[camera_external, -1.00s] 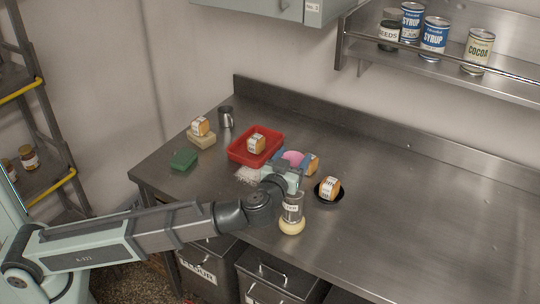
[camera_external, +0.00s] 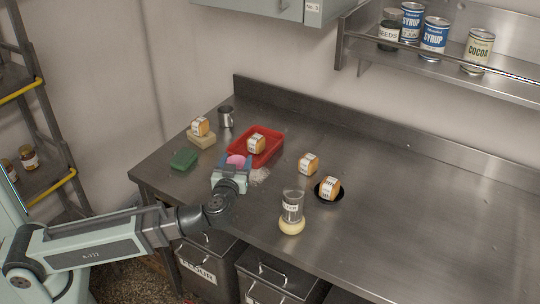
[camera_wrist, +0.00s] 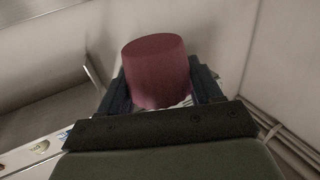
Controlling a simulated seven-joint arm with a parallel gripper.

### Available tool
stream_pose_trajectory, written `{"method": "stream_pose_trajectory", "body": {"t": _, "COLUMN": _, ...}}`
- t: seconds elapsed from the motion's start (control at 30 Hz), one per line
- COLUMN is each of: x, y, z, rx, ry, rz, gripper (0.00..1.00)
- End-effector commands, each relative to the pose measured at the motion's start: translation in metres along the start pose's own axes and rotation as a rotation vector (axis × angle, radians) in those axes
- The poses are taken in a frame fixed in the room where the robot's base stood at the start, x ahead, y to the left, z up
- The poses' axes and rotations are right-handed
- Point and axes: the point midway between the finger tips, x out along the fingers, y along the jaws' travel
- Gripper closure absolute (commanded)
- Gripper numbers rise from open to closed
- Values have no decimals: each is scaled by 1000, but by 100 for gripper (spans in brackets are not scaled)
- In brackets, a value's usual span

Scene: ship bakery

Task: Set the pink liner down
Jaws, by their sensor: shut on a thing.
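The pink liner (camera_external: 237,159) is held between the fingers of my gripper (camera_external: 236,163), just in front of the red tray's left end in the outside view. In the wrist view the liner (camera_wrist: 155,65) shows as a dull pink, cup-like round piece between the two dark fingers (camera_wrist: 160,92). My gripper is shut on it. I cannot tell how high the liner is above the table, and its underside is hidden.
A red tray (camera_external: 271,154) holds a wrapped loaf (camera_external: 256,143). A green block (camera_external: 184,159) lies left. Another loaf (camera_external: 200,126) sits on a tan block (camera_external: 202,141) near a metal mug (camera_external: 225,116). Loaves (camera_external: 308,163) and a jar (camera_external: 292,206) stand right. The table's right side is clear.

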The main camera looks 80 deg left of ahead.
Motion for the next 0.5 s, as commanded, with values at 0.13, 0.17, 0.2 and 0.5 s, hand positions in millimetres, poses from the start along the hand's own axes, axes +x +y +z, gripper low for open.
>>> {"method": "stream_pose_trajectory", "body": {"t": 0.13, "x": 0, "y": 0, "z": 25, "rx": 4, "ry": 0, "rz": 1, "gripper": 45}}
{"method": "stream_pose_trajectory", "body": {"t": 0.17, "x": 0, "y": 0, "z": 29, "rx": 3, "ry": 0, "rz": 0, "gripper": 45}}
{"method": "stream_pose_trajectory", "body": {"t": 0.2, "x": 0, "y": 0, "z": 34, "rx": 2, "ry": -1, "rz": 1, "gripper": 45}}
{"method": "stream_pose_trajectory", "body": {"t": 0.5, "x": 0, "y": 0, "z": 57, "rx": 3, "ry": 0, "rz": 1, "gripper": 45}}
